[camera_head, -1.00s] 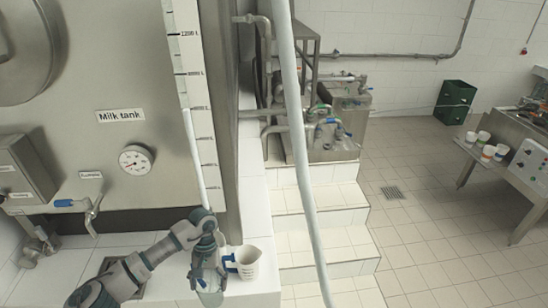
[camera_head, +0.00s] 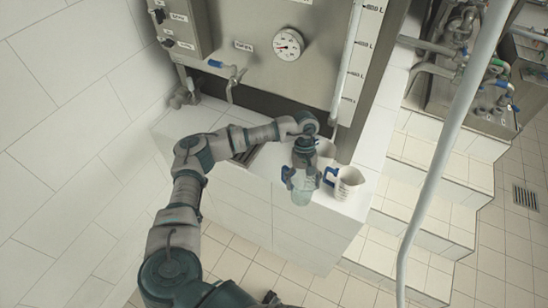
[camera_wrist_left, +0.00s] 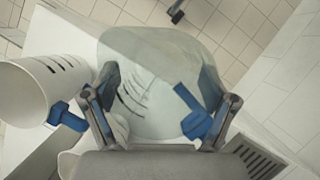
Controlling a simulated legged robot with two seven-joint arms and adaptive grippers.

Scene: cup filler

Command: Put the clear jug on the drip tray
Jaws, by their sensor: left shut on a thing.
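The clear jug (camera_head: 303,193) hangs below my left gripper (camera_head: 302,172), near the front edge of the white tiled ledge. In the left wrist view the jug (camera_wrist_left: 150,75) is see-through with dark scale marks and a blue handle, and the fingers of my left gripper (camera_wrist_left: 160,105) are on either side of it, shut on it. The drip tray (camera_head: 246,156) is a dark grate set in the ledge, left of the jug and partly behind my forearm. Its slots also show at the lower right of the left wrist view (camera_wrist_left: 259,162). My right gripper is not clearly seen.
A white jug with a blue handle (camera_head: 349,183) stands on the ledge close to the right of the clear jug. Steps (camera_head: 430,190) lie to the right.

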